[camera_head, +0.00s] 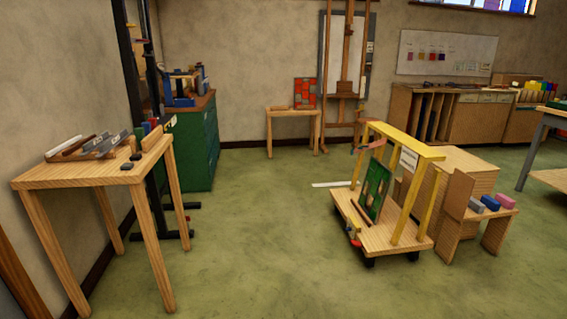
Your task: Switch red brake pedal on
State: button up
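A wooden cart (395,240) with a yellow frame (404,139) stands on the floor right of centre. A small red part (355,243), which looks like the brake pedal, sits low at the cart's front left corner. It is too small to tell whether it is pressed or raised. A green-framed panel (375,189) leans upright on the cart deck. My gripper is not in view.
A wooden table (85,178) with tools stands at the left. A small wooden bench (490,212) with coloured blocks stands close to the cart's right. The green floor (265,235) between table and cart is clear.

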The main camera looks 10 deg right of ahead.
aim_at(353, 243)
jog(key=i+z, duration=0.2)
jog(key=i, duration=0.55)
jog(key=i+j+z, duration=0.2)
jog(key=i, duration=0.5)
jog(key=i+u, duration=0.1)
jog(key=i, duration=0.35)
jog(key=i+l, duration=0.15)
jog(key=i, duration=0.35)
jog(key=i+u, duration=0.15)
jog(key=i, duration=0.3)
jog(key=i+l+u, duration=0.1)
jog(key=i, duration=0.35)
jog(key=i+l, duration=0.3)
jog(key=i, duration=0.15)
jog(key=i+u, duration=0.05)
